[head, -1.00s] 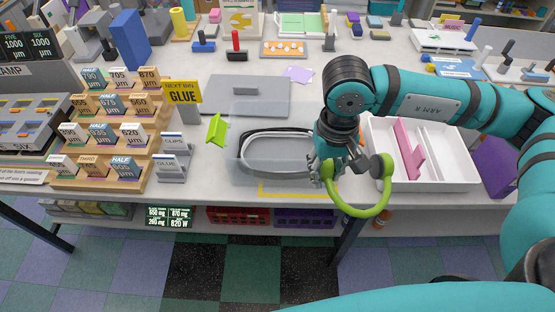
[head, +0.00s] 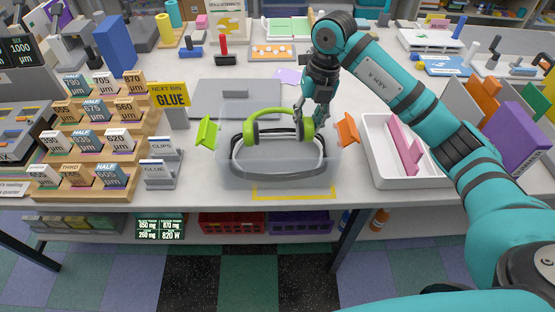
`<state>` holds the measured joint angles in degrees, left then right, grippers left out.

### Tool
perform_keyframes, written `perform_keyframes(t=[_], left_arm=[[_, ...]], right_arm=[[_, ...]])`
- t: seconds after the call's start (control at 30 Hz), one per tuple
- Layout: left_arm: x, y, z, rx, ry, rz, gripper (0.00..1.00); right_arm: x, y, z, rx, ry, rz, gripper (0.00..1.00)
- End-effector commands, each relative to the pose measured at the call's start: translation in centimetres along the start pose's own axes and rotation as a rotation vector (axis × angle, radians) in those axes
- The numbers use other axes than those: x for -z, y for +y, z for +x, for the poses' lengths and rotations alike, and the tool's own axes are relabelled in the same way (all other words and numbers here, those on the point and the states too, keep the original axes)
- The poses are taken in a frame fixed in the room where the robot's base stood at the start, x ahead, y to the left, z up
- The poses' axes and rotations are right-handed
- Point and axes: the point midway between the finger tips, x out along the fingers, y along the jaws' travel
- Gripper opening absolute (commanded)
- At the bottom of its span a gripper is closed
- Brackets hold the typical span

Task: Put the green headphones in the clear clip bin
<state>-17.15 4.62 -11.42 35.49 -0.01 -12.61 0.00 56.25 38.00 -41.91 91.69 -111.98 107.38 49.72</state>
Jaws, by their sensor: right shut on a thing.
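The green headphones (head: 271,111) have a bright green band and green and grey ear cups. My right gripper (head: 301,113) is shut on them at their right side. They hang upright over the clear clip bin (head: 228,172), a see-through box with a green clip (head: 207,132) on its left and an orange clip (head: 347,130) on its right. I cannot tell whether the headphones touch the bin. A dark grey oval band (head: 290,176) shows within the bin's outline. My left gripper is not in view.
A white divided tray (head: 380,172) with a pink divider stands right of the bin. A grey board (head: 232,91) lies behind it. A yellow outline (head: 297,194) marks the table's front edge.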

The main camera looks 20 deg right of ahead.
Motion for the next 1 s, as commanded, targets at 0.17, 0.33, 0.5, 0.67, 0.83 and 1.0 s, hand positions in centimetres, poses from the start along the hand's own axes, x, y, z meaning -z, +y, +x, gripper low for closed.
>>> perform_keyframes(t=[0.17,0.33,0.5,0.67,0.83,1.0], left_arm=[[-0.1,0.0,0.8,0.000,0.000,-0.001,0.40],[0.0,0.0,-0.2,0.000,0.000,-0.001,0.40],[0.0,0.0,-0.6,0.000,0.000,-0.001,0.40],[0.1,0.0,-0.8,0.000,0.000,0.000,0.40],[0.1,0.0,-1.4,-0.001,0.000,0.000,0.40],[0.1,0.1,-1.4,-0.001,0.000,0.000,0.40]], right_arm=[[-0.1,-0.7,3.5,-0.003,-0.008,0.083,0.00],[-0.1,-1.1,6.6,-0.003,-0.006,0.088,0.00],[-0.1,-1.4,8.7,-0.004,-0.011,0.086,0.00],[-0.1,-1.6,10.0,-0.004,-0.009,0.084,0.00],[-0.1,-1.9,12.3,-0.004,-0.009,0.084,0.00],[-0.2,-2.0,12.7,-0.004,-0.013,0.082,0.00]])
